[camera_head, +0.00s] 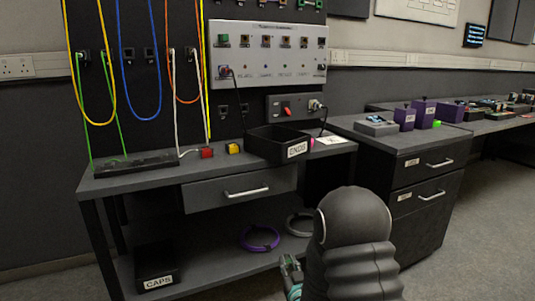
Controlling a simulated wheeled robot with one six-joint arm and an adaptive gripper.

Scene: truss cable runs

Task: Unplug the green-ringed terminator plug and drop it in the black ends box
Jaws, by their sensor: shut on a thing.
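My gripper (291,268) shows only in part at the bottom edge, left of my dark arm. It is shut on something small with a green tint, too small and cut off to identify. The grey patch panel (267,53) on the back board has a row of jacks with coloured marks. The open black ENDS box (297,150) sits on the bench top, above and beyond my gripper. Its inside floor is mostly hidden.
Yellow, blue, orange and green cables hang at the left of the board. A CAPS box (158,281) and cable coils (260,238) are on the lower shelf. A drawer cabinet (425,180) stands right.

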